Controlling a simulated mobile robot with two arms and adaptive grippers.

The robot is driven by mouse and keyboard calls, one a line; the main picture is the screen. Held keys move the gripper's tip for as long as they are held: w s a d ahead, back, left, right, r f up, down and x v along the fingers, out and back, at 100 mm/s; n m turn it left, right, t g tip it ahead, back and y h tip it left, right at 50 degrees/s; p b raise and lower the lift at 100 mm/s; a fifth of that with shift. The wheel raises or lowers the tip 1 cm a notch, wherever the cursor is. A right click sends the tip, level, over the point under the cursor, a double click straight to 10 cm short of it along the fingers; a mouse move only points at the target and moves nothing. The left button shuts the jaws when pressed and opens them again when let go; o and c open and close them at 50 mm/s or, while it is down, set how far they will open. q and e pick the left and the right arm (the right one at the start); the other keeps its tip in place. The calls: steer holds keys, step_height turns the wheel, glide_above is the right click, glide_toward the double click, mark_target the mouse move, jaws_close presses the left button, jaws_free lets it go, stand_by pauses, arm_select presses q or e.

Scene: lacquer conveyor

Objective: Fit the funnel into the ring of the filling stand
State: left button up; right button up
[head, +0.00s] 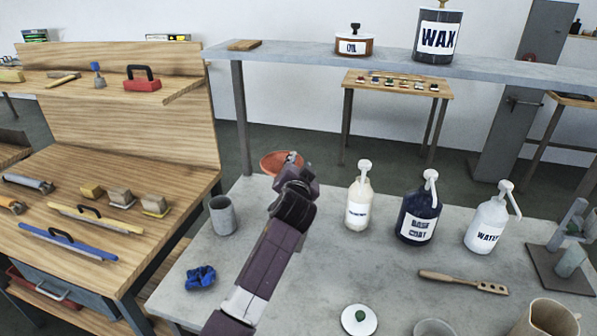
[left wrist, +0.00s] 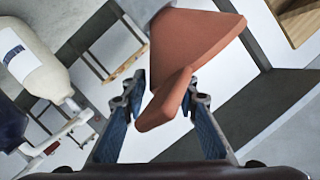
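The funnel (head: 279,161) is terracotta-coloured. In the head view its wide mouth shows tilted at the back left of the grey bench, with the floor behind it. In the left wrist view the funnel (left wrist: 192,50) sits between the fingers. The gripper hides part of the funnel in the head view. The grey filling stand (head: 558,268) is at the far right, partly cut off; its ring is hard to make out. My right gripper is not in view.
Three pump bottles, cream (head: 358,212), dark blue (head: 417,218) and white (head: 487,226), stand between the funnel and the stand. A shelf (head: 400,66) spans above.

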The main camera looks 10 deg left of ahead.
arm_select(q)
steer(key=v, duration=1.1)
steer(key=shift+s, duration=0.25)
